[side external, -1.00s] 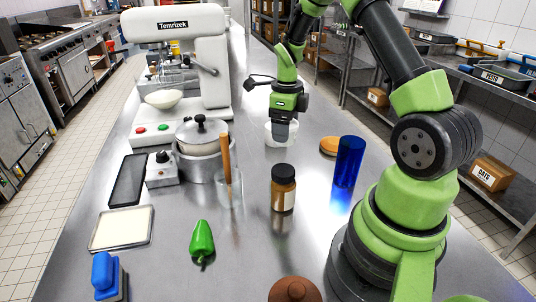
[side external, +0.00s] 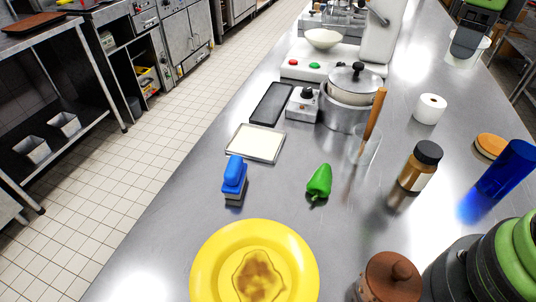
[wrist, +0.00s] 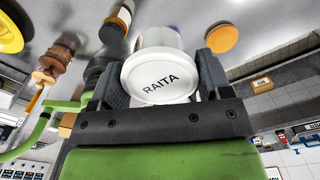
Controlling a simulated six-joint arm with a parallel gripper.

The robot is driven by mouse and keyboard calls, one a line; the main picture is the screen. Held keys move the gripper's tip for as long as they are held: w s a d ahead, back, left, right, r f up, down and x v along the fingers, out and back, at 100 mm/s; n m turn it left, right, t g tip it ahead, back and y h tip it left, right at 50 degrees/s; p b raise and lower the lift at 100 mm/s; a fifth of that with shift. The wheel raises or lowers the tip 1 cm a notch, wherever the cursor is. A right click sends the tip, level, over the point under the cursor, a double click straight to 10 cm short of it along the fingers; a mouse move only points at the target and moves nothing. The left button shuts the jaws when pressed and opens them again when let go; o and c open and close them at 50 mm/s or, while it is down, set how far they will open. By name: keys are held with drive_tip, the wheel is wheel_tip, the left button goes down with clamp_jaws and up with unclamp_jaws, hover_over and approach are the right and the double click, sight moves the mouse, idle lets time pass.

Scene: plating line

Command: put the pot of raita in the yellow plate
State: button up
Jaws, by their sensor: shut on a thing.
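The white pot of raita (wrist: 160,80) is between my gripper's two fingers (wrist: 162,82), its lid lettered RAITA facing the wrist camera. In the side view my gripper (side external: 466,44) is at the top right, shut on the white pot (side external: 462,61); the arm is cut off by the frame edge. I cannot tell how high the pot is above the counter. The yellow plate (side external: 211,250) is at the bottom of the side view, far from the gripper, with a browned flatbread on it. Part of the plate shows at the wrist view's upper left (wrist: 8,35).
A white roll (side external: 430,108), a brown-glass jar (side external: 420,168), a blue tumbler (side external: 507,168), a glass with a wooden handle (side external: 365,146) and a lidded brown pot (side external: 391,278) stand on the right. A green pepper (side external: 320,181) and a blue-topped block (side external: 234,178) lie beyond the plate.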

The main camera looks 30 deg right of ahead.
drive_tip(key=w+a+n, duration=0.2)
drive_tip(key=a+n, duration=0.2)
drive_tip(key=a, duration=0.3)
drive_tip(key=w+a+n, duration=0.3)
drive_tip(key=a+n, duration=0.1)
drive_tip(key=a, duration=0.2)
drive_tip(key=n, duration=1.9)
hover_over(255, 279)
wheel_tip(255, 279, down, 16)
drive_tip(key=shift+f, duration=2.55)
drive_tip(key=shift+f, duration=0.1)
drive_tip(key=o, duration=1)
drive_tip(key=shift+c, duration=0.2)
